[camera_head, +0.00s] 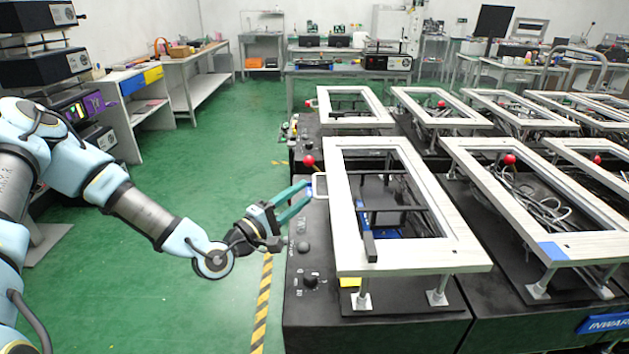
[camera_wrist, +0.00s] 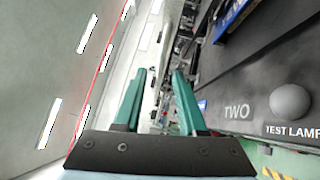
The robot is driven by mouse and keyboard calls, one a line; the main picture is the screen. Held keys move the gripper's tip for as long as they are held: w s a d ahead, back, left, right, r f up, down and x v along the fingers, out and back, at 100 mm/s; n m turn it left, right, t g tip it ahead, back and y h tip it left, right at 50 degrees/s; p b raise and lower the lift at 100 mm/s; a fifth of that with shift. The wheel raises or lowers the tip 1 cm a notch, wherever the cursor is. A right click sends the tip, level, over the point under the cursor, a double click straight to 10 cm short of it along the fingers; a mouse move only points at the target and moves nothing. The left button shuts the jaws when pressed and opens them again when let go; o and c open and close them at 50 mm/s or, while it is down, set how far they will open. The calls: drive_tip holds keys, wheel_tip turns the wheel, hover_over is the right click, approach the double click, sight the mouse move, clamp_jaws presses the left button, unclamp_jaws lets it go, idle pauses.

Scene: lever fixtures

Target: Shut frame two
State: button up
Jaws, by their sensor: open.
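A whitish rectangular frame (camera_head: 455,256) sits level on short metal posts above the nearest black fixture base (camera_head: 375,335). In the wrist view the panel below my gripper carries the label TWO (camera_wrist: 236,112). A red ball knob (camera_head: 309,160) stands at the frame's left edge, with a pale loop handle (camera_head: 319,185) just below it in the picture. My gripper (camera_head: 307,194) has long green fingers, is open and looks empty. Its fingertips are close to the loop handle; I cannot tell whether they touch it. In the wrist view the fingers (camera_wrist: 158,76) are apart.
More whitish frames (camera_head: 483,130) on black bases stand behind and to the right. A round button (camera_wrist: 291,103) marked TEST LAMP is beside the label. Green floor (camera_head: 215,300) is free at left, with a yellow-black stripe (camera_head: 262,305) along the fixture.

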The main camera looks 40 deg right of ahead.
sight(314, 184)
drive_tip(key=shift+w+d+r+p, duration=0.15)
drive_tip(key=shift+d+p, duration=0.2)
drive_tip(key=shift+d, duration=0.95)
drive_tip(key=shift+w+d+r+p, duration=0.15)
drive_tip(key=shift+d+p, duration=0.15)
drive_tip(key=shift+d, duration=1)
clamp_jaws()
